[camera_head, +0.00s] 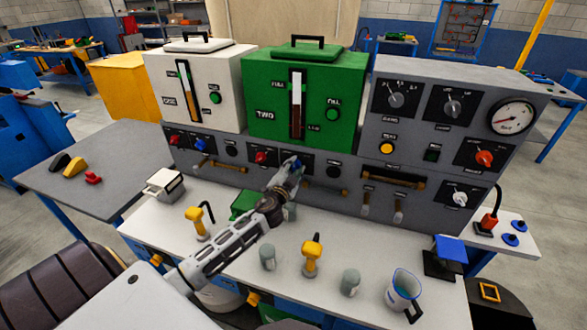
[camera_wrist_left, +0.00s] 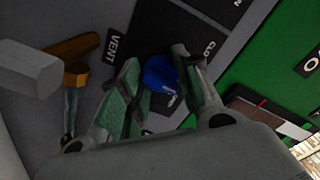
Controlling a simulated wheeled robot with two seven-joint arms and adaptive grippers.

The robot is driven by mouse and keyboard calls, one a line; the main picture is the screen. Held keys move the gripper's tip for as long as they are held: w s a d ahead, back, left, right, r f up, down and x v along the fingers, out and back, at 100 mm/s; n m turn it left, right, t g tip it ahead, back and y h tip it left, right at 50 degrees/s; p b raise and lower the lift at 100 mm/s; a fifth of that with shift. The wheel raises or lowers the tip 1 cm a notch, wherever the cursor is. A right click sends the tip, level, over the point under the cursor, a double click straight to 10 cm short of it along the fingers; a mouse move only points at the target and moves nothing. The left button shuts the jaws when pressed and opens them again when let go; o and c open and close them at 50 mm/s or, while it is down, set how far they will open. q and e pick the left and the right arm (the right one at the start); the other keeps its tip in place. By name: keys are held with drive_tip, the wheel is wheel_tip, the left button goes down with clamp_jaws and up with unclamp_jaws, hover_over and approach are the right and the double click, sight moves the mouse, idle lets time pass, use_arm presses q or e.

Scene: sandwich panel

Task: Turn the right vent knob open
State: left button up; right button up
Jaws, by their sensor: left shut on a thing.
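The right vent knob (camera_head: 294,161) is blue and sits on a black plate of the grey panel, below the green box marked TWO (camera_head: 325,95). My left gripper (camera_head: 290,168) reaches it from the front and mostly covers it in the head view. In the left wrist view the blue knob (camera_wrist_left: 161,74) lies between the two fingers of the left gripper (camera_wrist_left: 157,70), which is shut on it. A VENT label (camera_wrist_left: 116,46) and a partly hidden label starting with CLO show beside it. The knob's exact angle is hard to tell. My right gripper is out of view.
A red knob (camera_head: 261,157) sits just left of the held knob. Brass handles (camera_head: 327,188) stick out below and right. Yellow-topped tools (camera_head: 312,250), grey cups (camera_head: 268,257) and a jug (camera_head: 402,290) stand on the light bench below my arm.

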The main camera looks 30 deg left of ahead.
use_arm(q)
drive_tip(key=m, duration=0.3)
drive_tip(key=m+p, duration=0.1)
drive_tip(key=m, duration=0.2)
drive_tip(key=shift+m, duration=0.7)
drive_tip(key=shift+m+p, duration=0.3)
drive_tip(key=shift+m, duration=0.3)
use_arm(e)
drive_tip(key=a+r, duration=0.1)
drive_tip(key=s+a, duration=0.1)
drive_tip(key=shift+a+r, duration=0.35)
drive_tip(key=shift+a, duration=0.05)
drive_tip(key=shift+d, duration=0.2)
